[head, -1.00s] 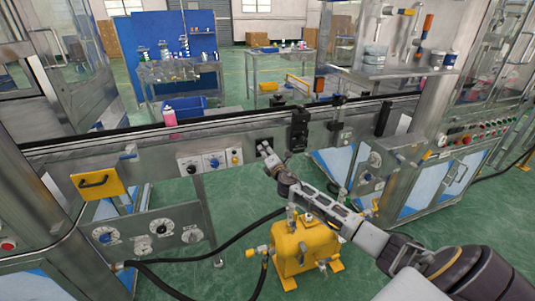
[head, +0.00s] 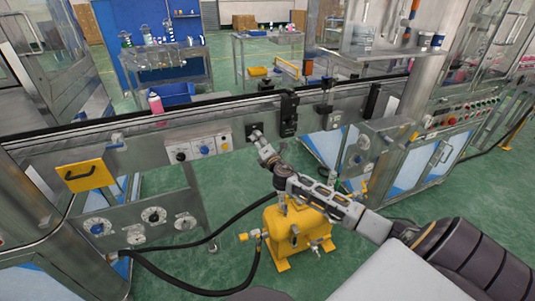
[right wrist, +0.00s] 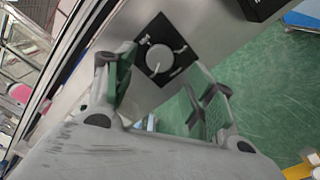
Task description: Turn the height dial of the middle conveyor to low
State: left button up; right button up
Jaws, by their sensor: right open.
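The height dial (head: 255,131) is a grey round knob with a white pointer line on a black square plate. It sits on the front rail of the middle conveyor (head: 140,150). My right gripper (head: 262,146) is just in front of the dial and partly covers it in the head view. In the right wrist view the knob (right wrist: 159,57) shows beyond and between the two spread fingers of the open, empty gripper (right wrist: 163,78). The fingers look apart from the knob; exact depth is hard to tell. My left gripper is not in view.
A control box (head: 197,148) with black, blue and yellow knobs is left of the dial. A black sensor block (head: 289,115) is on its right. A yellow tank (head: 292,230) with black hoses stands on the floor below my right arm.

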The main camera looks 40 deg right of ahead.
jog(key=v, duration=0.7)
jog(key=shift+s, duration=0.25)
dwell(1.6)
